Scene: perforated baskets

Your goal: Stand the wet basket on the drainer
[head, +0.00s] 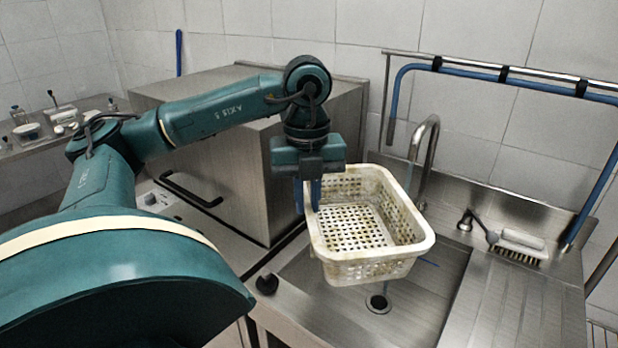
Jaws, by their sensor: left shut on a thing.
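A cream perforated basket (372,268) with brownish stains hangs over the sink (440,290), open side up and slightly tilted. My left gripper (310,200) points down at the basket's left rim, and its blue fingers are shut on that rim. The basket looks empty, and its holed floor shows. The drainer, a ribbed steel board (520,305), lies to the right of the sink with its middle bare. My right gripper is not in view.
A curved tap (430,150) stands behind the basket. A scrubbing brush (518,245) lies at the back of the drainer. A blue hose (480,75) runs along a wall rail. A steel cabinet (225,160) with a black handle stands left of the sink.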

